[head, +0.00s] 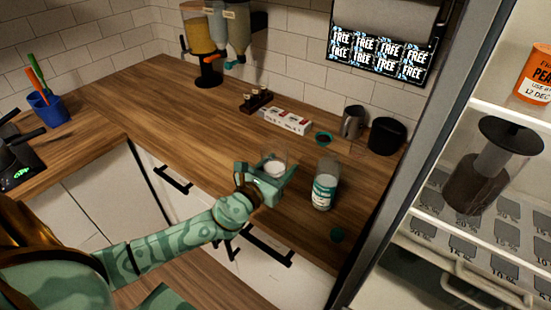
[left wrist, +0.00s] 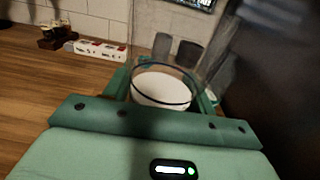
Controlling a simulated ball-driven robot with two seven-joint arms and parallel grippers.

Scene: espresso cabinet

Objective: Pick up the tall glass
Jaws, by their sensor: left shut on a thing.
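The tall glass (head: 275,161) is clear and holds something white in its lower part. My left gripper (head: 278,182) is shut on it, with the fingers on either side. In the left wrist view the glass (left wrist: 162,88) stands between the fingers (left wrist: 162,100), seen from above at a slant. Its lower part is hidden by the gripper, so I cannot tell whether it touches the counter. My right gripper is not in view.
A bottle with a green label (head: 325,186) stands close to the right of the glass. A metal cup (head: 353,122) and a black canister (head: 387,136) stand behind. An open fridge (head: 470,180) is at right.

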